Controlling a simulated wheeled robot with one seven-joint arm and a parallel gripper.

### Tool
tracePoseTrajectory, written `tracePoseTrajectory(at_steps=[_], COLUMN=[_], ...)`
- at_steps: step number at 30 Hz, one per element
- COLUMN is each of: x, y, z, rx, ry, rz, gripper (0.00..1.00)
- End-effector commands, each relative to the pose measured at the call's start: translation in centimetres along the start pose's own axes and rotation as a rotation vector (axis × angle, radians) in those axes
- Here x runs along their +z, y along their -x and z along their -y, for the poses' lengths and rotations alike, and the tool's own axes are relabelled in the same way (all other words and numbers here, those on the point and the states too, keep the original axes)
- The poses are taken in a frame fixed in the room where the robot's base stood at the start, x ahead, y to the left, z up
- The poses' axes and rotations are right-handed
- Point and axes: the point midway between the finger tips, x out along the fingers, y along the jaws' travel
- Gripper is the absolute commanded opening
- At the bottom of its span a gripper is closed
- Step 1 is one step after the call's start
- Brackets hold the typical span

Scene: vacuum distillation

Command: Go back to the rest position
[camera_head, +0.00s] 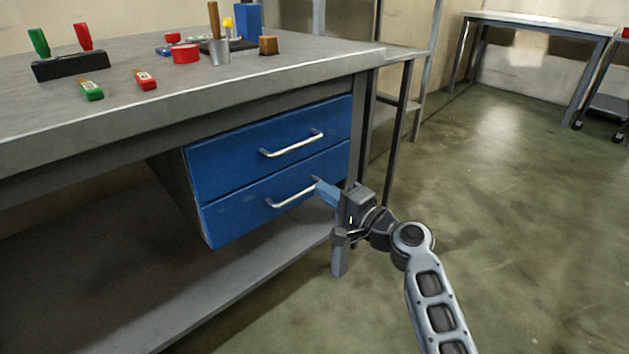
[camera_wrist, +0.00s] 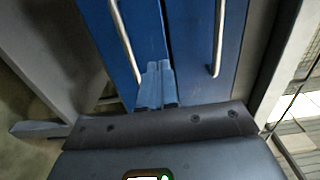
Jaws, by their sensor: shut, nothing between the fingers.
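My gripper (camera_head: 318,183) is at the right end of the blue drawer unit, in front of the lower drawer (camera_head: 240,215) and close to the right end of its handle (camera_head: 291,197). In the wrist view, the gripper fingers (camera_wrist: 158,72) are together with nothing between them and point at the drawer fronts. The upper drawer (camera_head: 225,160) with its silver handle (camera_head: 292,145) is above. Both drawers look closed. I cannot tell whether the fingertips touch the lower drawer or its handle.
The workbench (camera_head: 120,115) carries a black holder (camera_head: 70,66), red and green tools, a red container (camera_head: 186,54) and a metal cup (camera_head: 219,50). A lower shelf (camera_head: 170,300) runs under it. Open floor (camera_head: 510,220) lies to the right.

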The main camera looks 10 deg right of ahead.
Motion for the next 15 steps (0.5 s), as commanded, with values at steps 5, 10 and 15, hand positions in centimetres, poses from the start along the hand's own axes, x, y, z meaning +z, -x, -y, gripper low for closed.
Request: tracePoseTrajectory(at_steps=[5,10,15], x=[0.0,0.0,0.0], y=[3.1,4.8,5.4], z=[0.1,0.0,-0.1], rx=[0.000,0.000,0.001], ry=[-0.001,-0.002,0.001], rz=[-0.002,-0.001,-0.002], gripper=[0.00,0.00,0.00])
